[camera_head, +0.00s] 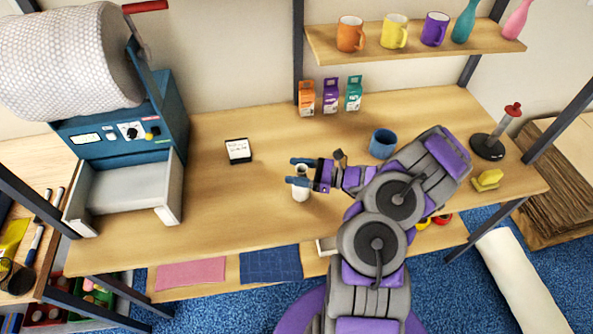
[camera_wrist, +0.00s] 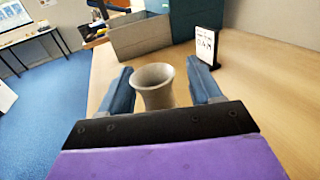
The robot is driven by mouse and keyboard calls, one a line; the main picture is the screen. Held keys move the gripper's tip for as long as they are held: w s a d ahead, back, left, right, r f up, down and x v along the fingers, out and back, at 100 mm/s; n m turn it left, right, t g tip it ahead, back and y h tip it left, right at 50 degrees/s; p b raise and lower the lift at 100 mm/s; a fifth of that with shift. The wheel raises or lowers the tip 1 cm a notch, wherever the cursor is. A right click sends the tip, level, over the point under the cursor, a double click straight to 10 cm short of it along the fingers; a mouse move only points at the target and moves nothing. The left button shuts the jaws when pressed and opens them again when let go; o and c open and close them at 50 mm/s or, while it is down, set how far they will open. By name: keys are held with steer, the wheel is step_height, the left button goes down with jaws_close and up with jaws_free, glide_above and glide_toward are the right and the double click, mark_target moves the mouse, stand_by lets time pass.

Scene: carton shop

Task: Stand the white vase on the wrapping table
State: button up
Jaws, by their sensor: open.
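The white vase (camera_head: 301,189) stands upright on the wooden wrapping table (camera_head: 210,205), near the middle of its front part. In the wrist view the vase (camera_wrist: 155,86) shows its flared round mouth between my two blue fingers. My gripper (camera_head: 299,172) is open around the vase, one finger on each side; in the wrist view my gripper (camera_wrist: 160,88) shows gaps between the fingers and the vase. The vase's lower part is hidden behind the gripper's body in the wrist view.
A small sign (camera_head: 238,151) stands left of the vase. A blue mug (camera_head: 383,143) is to the right, behind my arm. Three small cartons (camera_head: 330,96) stand at the back. A bubble-wrap machine (camera_head: 125,140) takes up the left end. Table between machine and vase is mostly clear.

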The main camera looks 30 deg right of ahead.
steer(key=shift+s+r, duration=0.1)
steer(key=shift+r, duration=0.05)
steer(key=p+v, duration=0.2)
steer(key=v, duration=0.8)
steer(key=a+r+n+g+y, duration=0.2)
steer(key=a+r+n+g, duration=0.5)
steer(key=a+r, duration=0.3)
steer(key=s+a+r+n+g+h, duration=0.35)
steer(key=s+a+r+n, duration=0.2)
steer(key=a, duration=0.25)
steer(key=s+a+r+n+g+h, duration=0.3)
steer(key=s+a+r+n+g, duration=0.15)
steer(key=a+n, duration=0.2)
steer(key=s+d+n+t+h, duration=0.1)
steer(key=s+n+h, duration=0.2)
steer(key=s+h, duration=0.2)
steer(key=s+d+r+n+t+h, duration=0.1)
steer(key=s+d+n+h, duration=0.1)
steer(key=s, duration=0.9)
steer(key=n+h, duration=0.1)
steer(key=h, duration=0.1)
steer(key=shift+s+d+r+n+h, duration=0.3)
steer(key=shift+h, duration=0.05)
